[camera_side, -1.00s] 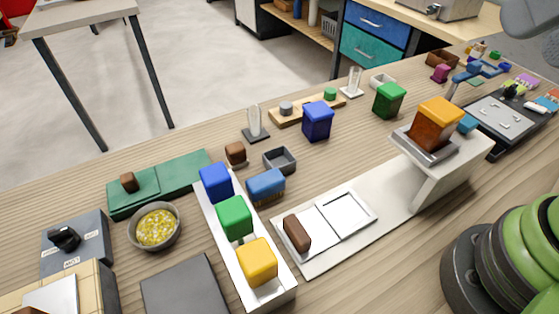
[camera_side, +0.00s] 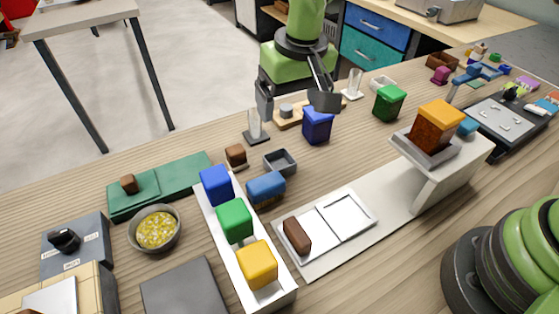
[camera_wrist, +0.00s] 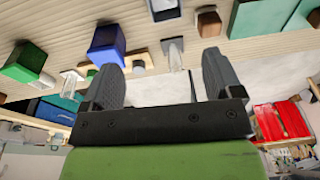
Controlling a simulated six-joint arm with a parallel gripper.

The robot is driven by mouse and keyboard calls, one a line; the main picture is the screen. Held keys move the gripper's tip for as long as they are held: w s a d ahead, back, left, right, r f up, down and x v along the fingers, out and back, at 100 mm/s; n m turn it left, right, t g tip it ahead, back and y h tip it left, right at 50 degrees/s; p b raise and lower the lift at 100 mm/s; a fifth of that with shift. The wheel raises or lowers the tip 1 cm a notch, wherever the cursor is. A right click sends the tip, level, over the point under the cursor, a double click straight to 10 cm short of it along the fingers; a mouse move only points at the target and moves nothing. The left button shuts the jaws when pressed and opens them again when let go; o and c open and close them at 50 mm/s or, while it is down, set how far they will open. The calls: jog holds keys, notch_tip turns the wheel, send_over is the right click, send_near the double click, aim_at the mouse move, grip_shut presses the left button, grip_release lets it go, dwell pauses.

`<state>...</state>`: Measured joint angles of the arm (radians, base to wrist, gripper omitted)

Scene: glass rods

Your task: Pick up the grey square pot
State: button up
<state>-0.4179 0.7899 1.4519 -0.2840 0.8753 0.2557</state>
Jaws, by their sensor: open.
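The grey square pot (camera_side: 281,162) is a small, open, dark grey tray on the wooden table, behind the blue block with the brown underside. In the wrist view a grey square thing at the top edge, partly cut off, looks like the same pot (camera_wrist: 165,14). My gripper (camera_side: 295,108) is open and empty, with its fingers wide apart. It hangs behind the pot in the side view, above the back of the table near the dark blue box. Its fingers also show in the wrist view (camera_wrist: 160,65).
A glass rod on a dark stand (camera_side: 255,130), a brown cube (camera_side: 236,154) and the dark blue box (camera_side: 317,126) stand around the pot. A white tray (camera_side: 270,294) with coloured blocks lies in front. Bare table lies right of the pot.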

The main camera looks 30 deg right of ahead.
send_over(279, 167)
jog(key=f, duration=0.7)
jog(key=shift+s+f, duration=0.4)
jog(key=f, duration=0.5)
jog(key=shift+w+f, duration=0.25)
jog(key=shift+f, duration=0.1)
jog(key=shift+c, duration=0.4)
jog(key=c, duration=1)
